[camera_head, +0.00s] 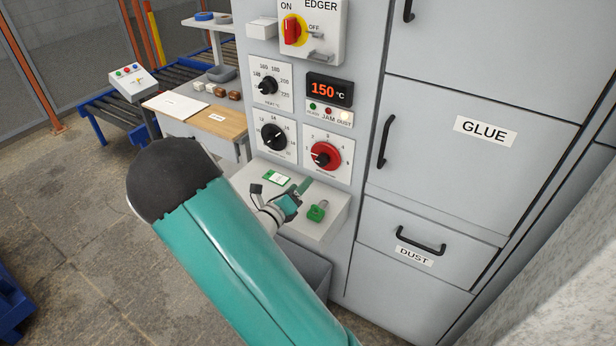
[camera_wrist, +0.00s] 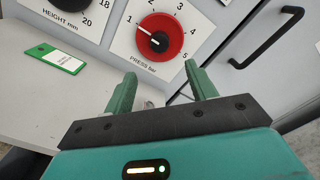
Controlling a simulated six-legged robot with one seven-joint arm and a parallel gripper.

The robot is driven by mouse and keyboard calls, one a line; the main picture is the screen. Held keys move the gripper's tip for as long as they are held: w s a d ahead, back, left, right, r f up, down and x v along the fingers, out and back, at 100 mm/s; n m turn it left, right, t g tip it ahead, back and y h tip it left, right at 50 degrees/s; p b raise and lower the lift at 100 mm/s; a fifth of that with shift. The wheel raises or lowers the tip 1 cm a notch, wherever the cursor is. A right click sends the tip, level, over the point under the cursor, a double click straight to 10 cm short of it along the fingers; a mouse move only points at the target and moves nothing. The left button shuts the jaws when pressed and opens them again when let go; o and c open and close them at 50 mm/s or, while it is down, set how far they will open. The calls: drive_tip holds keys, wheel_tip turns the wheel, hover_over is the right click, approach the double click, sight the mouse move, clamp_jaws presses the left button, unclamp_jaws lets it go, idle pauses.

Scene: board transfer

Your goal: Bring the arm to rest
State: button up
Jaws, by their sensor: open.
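My green arm reaches across the head view. Its gripper (camera_head: 296,197) is over the small grey shelf (camera_head: 325,228) on the front of the edger machine. In the wrist view my gripper (camera_wrist: 162,90) has its two green fingers spread apart with nothing between them. The red PRESS dial (camera_wrist: 160,42) stands on the panel just beyond the fingertips. The same red dial (camera_head: 325,155) shows in the head view, above and to the right of the gripper. I cannot tell how near the fingers are to it.
A green-and-white tag (camera_head: 277,178) and a green padlock-like item (camera_head: 317,212) lie on the shelf. The black HEIGHT dial (camera_head: 273,137) and 150 °C display (camera_head: 329,90) are above. Cabinet doors (camera_head: 440,130) with handles stand right. A table (camera_head: 218,121) and roller conveyor (camera_head: 95,105) are left.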

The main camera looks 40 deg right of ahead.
drive_tip(key=shift+v, duration=1.1)
drive_tip(key=s+a+r+m+g+y, duration=0.35)
drive_tip(key=s+m, duration=0.25)
drive_tip(key=m, duration=0.3)
drive_tip(key=s+a+r+m+g+y, duration=0.2)
drive_tip(key=s+r+m+g+y, duration=0.15)
drive_tip(key=s+m, duration=0.45)
drive_tip(key=s+a+r+m+t+y, duration=0.3)
drive_tip(key=a+r+m+y, duration=0.2)
drive_tip(key=a+m, duration=0.2)
drive_tip(key=s+a+r+m+t+y, duration=0.3)
drive_tip(key=a+r+m+y, duration=0.2)
drive_tip(key=a, duration=0.5)
drive_tip(key=shift+a+r+m, duration=0.35)
drive_tip(key=shift+r+m, duration=0.4)
drive_tip(key=shift+m, duration=0.35)
